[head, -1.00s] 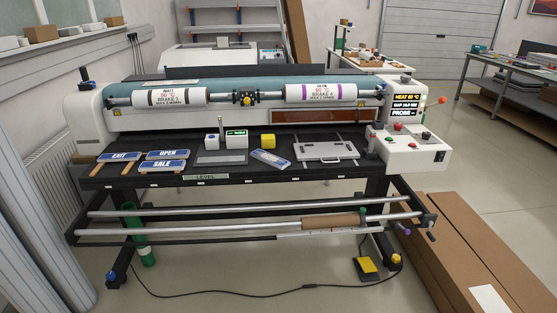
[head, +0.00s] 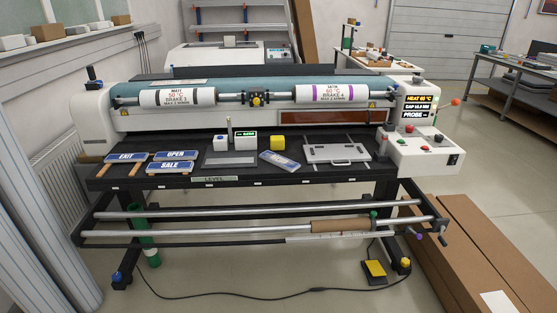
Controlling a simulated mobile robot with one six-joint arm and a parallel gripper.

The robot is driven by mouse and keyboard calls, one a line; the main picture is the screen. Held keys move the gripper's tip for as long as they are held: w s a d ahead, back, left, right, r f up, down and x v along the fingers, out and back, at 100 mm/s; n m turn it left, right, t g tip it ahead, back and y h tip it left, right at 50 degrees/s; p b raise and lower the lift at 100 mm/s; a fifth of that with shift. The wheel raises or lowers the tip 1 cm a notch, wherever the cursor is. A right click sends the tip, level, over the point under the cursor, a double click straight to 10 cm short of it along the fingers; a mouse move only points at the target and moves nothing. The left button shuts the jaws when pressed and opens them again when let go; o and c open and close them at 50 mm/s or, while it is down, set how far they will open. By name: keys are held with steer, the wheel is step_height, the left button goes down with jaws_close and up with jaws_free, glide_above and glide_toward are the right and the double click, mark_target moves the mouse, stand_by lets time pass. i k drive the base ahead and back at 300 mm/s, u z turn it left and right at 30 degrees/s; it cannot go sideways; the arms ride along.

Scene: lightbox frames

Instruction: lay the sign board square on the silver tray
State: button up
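A blue-and-grey sign board (head: 279,161) lies askew on the dark bench top, just left of a silver tray-like plate (head: 337,153). That plate lies flat, with dark handle-like marks and small fittings at its edges. The board and the plate are apart. More blue sign boards lie at the left: EXIT (head: 125,158), OPEN (head: 176,155) and SALE (head: 169,167), on small wooden supports. A flat grey plate (head: 230,158) lies between them and the askew board. My gripper is not in view.
A white block (head: 221,142), a small display box (head: 245,140) and a yellow cube (head: 277,143) stand behind the boards. The roller machine (head: 250,118) rises behind the bench. A white control box (head: 425,150) bounds the right. A yellow pedal (head: 374,272) and cable lie on the floor.

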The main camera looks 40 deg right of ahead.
mark_target(335, 152)
steer(key=i, duration=0.9)
steer(key=u, duration=0.05)
